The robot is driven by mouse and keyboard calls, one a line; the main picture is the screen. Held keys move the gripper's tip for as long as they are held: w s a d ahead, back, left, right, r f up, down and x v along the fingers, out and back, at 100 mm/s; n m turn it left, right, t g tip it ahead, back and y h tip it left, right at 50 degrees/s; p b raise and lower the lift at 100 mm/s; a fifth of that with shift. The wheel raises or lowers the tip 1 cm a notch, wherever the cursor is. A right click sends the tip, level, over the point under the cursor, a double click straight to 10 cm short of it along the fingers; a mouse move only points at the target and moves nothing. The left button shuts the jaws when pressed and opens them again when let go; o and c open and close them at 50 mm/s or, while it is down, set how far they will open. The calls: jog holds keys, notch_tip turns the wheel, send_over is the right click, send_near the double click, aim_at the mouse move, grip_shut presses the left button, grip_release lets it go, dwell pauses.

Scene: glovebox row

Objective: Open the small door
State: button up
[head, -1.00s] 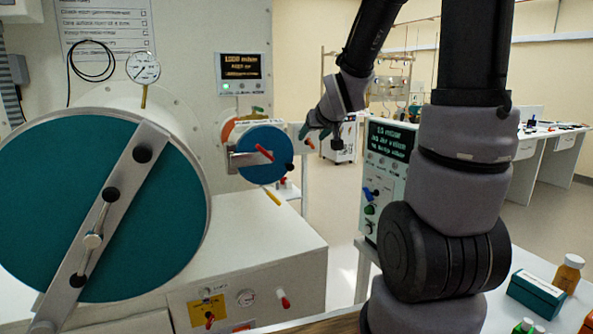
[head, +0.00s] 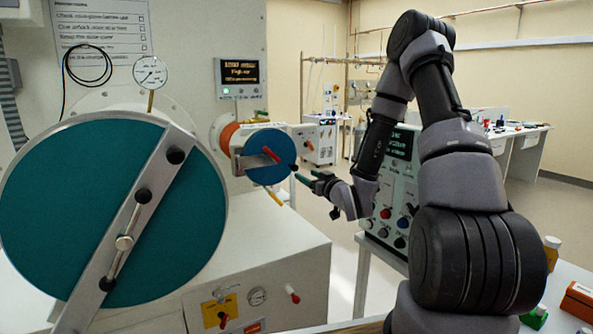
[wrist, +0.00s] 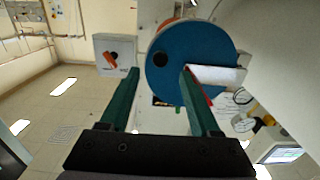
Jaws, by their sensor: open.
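The small door (head: 268,148) is a blue disc over the end of the small round port on the glovebox wall. It looks shut. It carries a red handle (head: 271,155), a metal bar (head: 248,162) and a black knob (head: 293,167) at its right edge. My gripper (head: 308,176) is open and empty, just right of the knob. In the wrist view the door (wrist: 200,45) lies ahead of the fingers, and the black knob (wrist: 160,60) shows between the fingertips. The right finger partly hides the red handle. I cannot tell whether anything touches.
A big teal door (head: 70,210) with a diagonal metal bar fills the left. A pale ledge (head: 265,245) lies below the small port. A control panel (head: 385,215) with knobs stands right of and below my gripper. Open floor shows behind.

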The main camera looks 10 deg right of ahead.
aim_at(296, 169)
jog(key=x, duration=0.9)
jog(key=shift+w, duration=0.1)
grip_shut()
dwell(1.1)
